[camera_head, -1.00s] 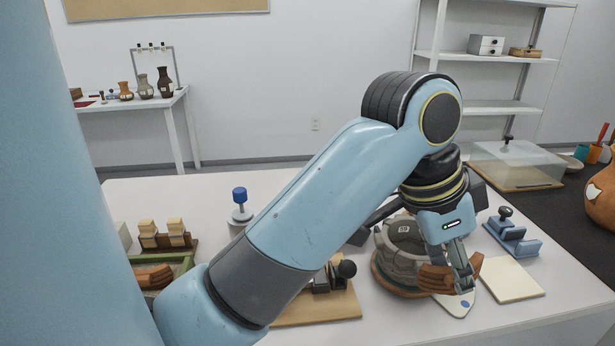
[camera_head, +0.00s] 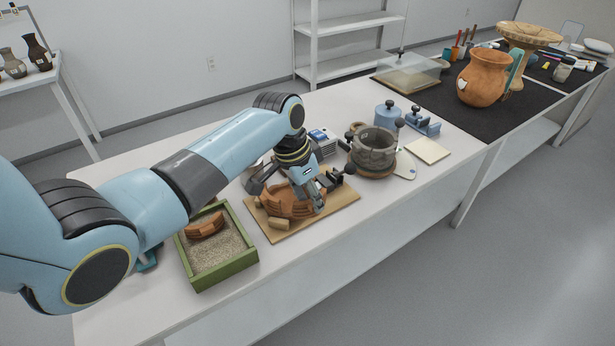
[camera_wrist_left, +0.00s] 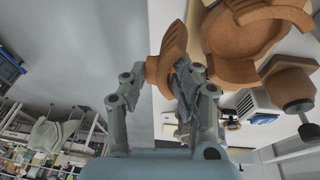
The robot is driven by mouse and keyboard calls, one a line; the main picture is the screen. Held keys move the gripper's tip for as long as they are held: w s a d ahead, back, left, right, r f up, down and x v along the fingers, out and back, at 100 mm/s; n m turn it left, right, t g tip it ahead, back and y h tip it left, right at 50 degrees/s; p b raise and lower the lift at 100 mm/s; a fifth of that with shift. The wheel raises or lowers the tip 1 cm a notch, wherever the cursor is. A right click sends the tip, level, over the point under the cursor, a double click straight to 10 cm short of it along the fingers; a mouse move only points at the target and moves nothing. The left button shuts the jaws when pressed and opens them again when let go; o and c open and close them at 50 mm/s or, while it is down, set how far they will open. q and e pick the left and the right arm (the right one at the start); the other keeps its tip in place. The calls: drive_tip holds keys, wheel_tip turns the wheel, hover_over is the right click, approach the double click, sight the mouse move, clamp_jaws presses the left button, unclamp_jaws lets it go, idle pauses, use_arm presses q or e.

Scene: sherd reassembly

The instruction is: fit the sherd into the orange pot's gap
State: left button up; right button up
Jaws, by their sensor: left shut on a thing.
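My left gripper (camera_head: 314,200) is shut on a curved orange-brown sherd (camera_wrist_left: 172,50), which stands between its fingers in the left wrist view. The low, broken orange pot (camera_head: 284,203) sits on a wooden board (camera_head: 342,198). In the left wrist view the pot (camera_wrist_left: 235,68) is to the right of the held sherd, with a strip of the board between them in the picture. In the head view the gripper is at the pot's right front side and covers part of it, so I cannot tell whether sherd and pot touch. My right gripper is not in view.
A green sand tray (camera_head: 243,262) with another brown sherd (camera_head: 205,226) is to the left. A grey pot (camera_head: 373,150) with black-knobbed clamps stands to the right, near a cream pad (camera_head: 428,150). A small tan block (camera_head: 278,224) lies on the board's front. The table's front edge is close.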

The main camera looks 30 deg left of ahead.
use_arm(q)
drive_tip(key=shift+a+f, duration=0.25)
drive_tip(key=shift+f, duration=0.05)
drive_tip(key=shift+w+a+f+b, duration=0.25)
drive_tip(key=shift+a+f+b, duration=0.35)
drive_tip(key=shift+b, duration=0.3)
drive_tip(key=shift+w+a+f+b, duration=0.3)
drive_tip(key=shift+a+f+b, duration=0.15)
drive_tip(key=shift+a+b, duration=0.3)
drive_tip(key=shift+w+a+f+b, duration=0.25)
drive_tip(key=shift+a+f+b, duration=0.3)
drive_tip(key=shift+b, duration=0.45)
drive_tip(key=shift+a, duration=0.1)
drive_tip(key=shift+w+a, duration=0.1)
drive_tip(key=shift+a, duration=0.2)
drive_tip(key=shift+f+p, duration=0.1)
drive_tip(key=shift+p, duration=0.2)
drive_tip(key=shift+f, duration=0.2)
